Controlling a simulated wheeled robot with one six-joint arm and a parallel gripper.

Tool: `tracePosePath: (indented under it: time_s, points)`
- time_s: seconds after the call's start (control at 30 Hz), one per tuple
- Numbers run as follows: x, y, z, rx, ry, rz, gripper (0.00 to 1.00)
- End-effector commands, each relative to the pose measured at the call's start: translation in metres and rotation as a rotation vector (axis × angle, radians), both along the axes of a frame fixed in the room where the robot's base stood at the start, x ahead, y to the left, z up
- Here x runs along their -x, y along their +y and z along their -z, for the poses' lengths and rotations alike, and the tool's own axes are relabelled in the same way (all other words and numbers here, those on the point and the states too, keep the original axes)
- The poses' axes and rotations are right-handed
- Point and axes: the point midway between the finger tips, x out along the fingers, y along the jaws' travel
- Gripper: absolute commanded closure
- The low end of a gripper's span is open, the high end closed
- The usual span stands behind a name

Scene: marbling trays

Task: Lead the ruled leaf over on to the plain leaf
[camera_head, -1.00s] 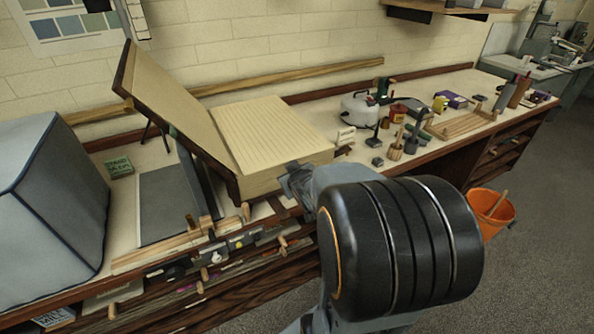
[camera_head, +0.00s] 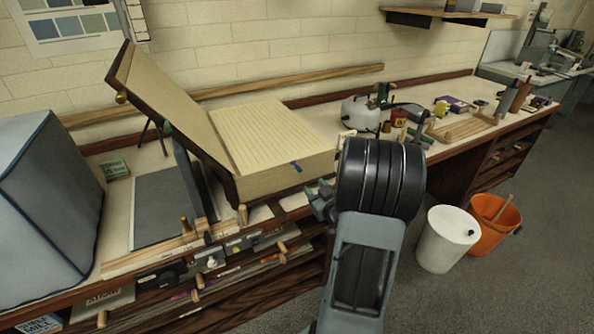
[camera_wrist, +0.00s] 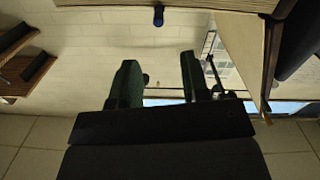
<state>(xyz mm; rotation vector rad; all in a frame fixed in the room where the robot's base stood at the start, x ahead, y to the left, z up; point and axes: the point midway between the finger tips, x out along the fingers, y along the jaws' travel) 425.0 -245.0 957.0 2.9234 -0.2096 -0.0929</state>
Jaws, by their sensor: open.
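A large thick book lies open on the bench. Its ruled leaf (camera_head: 262,130) lies face up on the right-hand page block (camera_head: 270,180). The plain leaf (camera_head: 180,105) is on the left side, which leans up steeply with its cover. A small blue tab (camera_head: 296,167) sticks out at the front right edge of the ruled side; what looks like the same tab (camera_wrist: 158,16) shows in the wrist view, beyond the fingers. My gripper (camera_head: 322,196) is open and empty, just right of and below the tab, apart from it. Its two dark green fingers (camera_wrist: 158,85) show in the wrist view.
A grey padded box (camera_head: 50,215) stands at the left, with a dark flat board (camera_head: 158,205) beside the book. A white kettle (camera_head: 360,112) and several tools crowd the bench on the right. A white bin (camera_head: 447,240) and an orange bucket (camera_head: 492,225) stand on the floor.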

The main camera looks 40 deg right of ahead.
Motion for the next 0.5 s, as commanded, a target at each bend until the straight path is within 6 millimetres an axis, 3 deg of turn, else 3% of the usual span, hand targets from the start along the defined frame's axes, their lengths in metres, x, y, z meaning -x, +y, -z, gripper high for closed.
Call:
tracePosePath:
  time_s: [0.27,0.5]
  points:
    - [0.005,-0.004,0.006,-0.010,-0.047,-0.015,0.58]
    - [-0.013,-0.006,0.005,-0.010,-0.051,-0.019,0.58]
